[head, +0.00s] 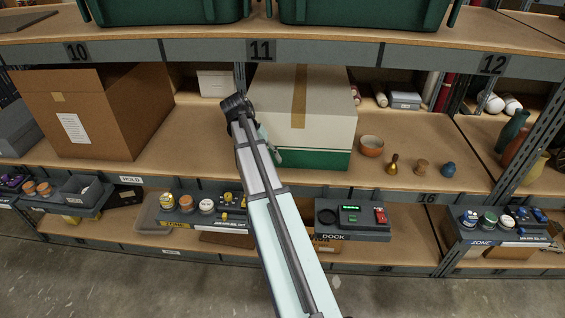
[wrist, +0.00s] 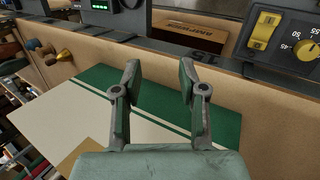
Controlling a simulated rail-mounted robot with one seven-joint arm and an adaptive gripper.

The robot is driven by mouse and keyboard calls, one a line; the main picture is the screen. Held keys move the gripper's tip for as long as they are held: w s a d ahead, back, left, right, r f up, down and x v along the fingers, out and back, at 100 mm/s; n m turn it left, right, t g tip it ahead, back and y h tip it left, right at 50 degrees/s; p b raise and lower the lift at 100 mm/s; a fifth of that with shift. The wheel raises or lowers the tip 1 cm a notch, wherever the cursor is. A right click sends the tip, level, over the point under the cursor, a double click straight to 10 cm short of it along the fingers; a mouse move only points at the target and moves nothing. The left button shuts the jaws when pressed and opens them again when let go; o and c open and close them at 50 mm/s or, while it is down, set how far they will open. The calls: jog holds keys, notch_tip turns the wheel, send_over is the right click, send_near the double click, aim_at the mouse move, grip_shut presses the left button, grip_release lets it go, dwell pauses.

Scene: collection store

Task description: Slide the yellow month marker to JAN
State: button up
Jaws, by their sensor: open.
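The yellow zone panel (head: 180,217) sits on the lower shelf edge, left of my arm. It carries round dials, small yellow controls and a white strip with small month lettering (head: 232,225). A small yellow piece just above that strip (head: 226,215) looks like the month marker, but its exact position along the strip is too small to read. My gripper (wrist: 160,80) is open and empty, above the white and green box. In the wrist view a yellow switch (wrist: 264,30) and a yellow dial (wrist: 307,51) show at upper right; the marker cannot be made out there.
The white and green box (head: 325,115) stands on the middle shelf beside my gripper. A cardboard carton (head: 115,110) stands left. A dock panel (head: 352,222) lies right of my arm, and a blue zone panel (head: 505,225) far right. Green crates (head: 365,12) are above.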

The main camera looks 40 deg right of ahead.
jog(key=s+d, duration=0.1)
jog(key=s+d+r+h+b, duration=0.1)
jog(key=shift+s+r, duration=0.15)
jog(key=shift+s, duration=0.15)
